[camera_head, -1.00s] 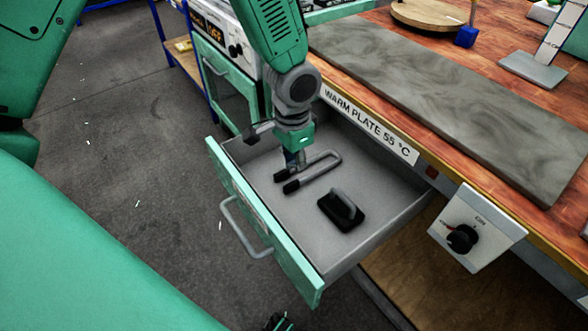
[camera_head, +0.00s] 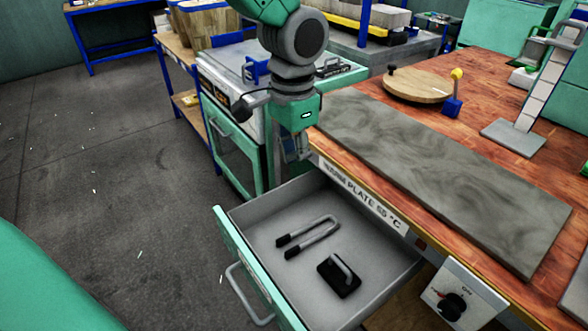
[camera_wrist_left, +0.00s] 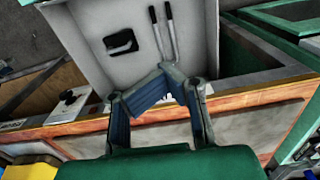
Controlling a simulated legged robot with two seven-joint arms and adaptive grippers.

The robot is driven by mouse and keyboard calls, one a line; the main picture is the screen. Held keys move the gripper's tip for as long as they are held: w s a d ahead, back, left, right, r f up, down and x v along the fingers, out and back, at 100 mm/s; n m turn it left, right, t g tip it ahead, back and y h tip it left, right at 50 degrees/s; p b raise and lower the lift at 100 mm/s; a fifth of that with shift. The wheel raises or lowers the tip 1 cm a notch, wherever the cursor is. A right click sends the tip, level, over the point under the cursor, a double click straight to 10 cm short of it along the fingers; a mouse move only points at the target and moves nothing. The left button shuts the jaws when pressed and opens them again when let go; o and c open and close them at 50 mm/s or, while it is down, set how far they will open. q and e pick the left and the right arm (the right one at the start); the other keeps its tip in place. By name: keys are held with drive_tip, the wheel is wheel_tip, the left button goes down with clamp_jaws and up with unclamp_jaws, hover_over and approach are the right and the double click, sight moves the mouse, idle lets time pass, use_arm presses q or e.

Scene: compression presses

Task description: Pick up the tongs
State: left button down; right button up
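The grey U-shaped tongs (camera_head: 318,232) with two black tips lie on the floor of the open drawer (camera_head: 265,215). They also show in the left wrist view (camera_wrist_left: 158,38), their black ends pointing up the picture. My left gripper (camera_head: 303,150) hangs above the drawer's back edge, beside the table's front edge and clear of the tongs. In the left wrist view its bent fingers (camera_wrist_left: 167,76) come together at the tips, with nothing visible between them. My right gripper is out of view.
A black block with a grey handle (camera_head: 338,277) lies beside the tongs. The table (camera_head: 485,130) bears a long grey slab (camera_head: 440,165) and a round wooden board (camera_head: 418,87). A control box with a black knob (camera_head: 462,297) sits right of the drawer. A green-framed cabinet (camera_head: 235,150) stands left.

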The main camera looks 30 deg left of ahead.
use_arm(q)
drive_tip(key=shift+r, duration=0.6)
drive_tip(key=shift+c, duration=2.3)
unclamp_jaws()
